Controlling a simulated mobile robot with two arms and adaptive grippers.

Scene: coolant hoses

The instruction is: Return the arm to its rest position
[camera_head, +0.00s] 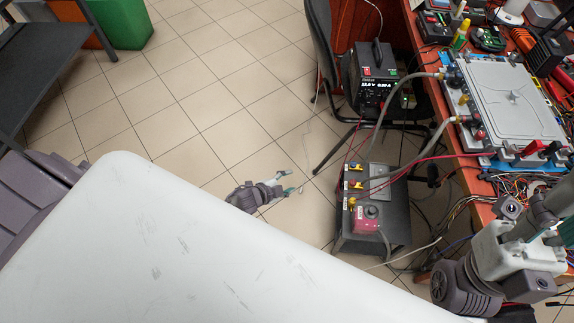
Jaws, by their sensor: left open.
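My left gripper (288,181) shows past the edge of my white body, above the tiled floor. Its two teal-tipped fingers are spread apart, with nothing between them. It is left of the dark coolant unit (345,238) and apart from it in the picture. My right arm is at the lower right, by the bench edge. Part of its gripper (548,222) shows near the right picture edge, and I cannot tell whether it is open or shut.
The cluttered bench (440,128) holds a grey metal plate (510,98) with hoses running to the coolant unit. A black power supply (374,75) and a chair (319,40) stand nearby. A green bin (122,22) is at the upper left. Tiled floor (205,85) between is clear.

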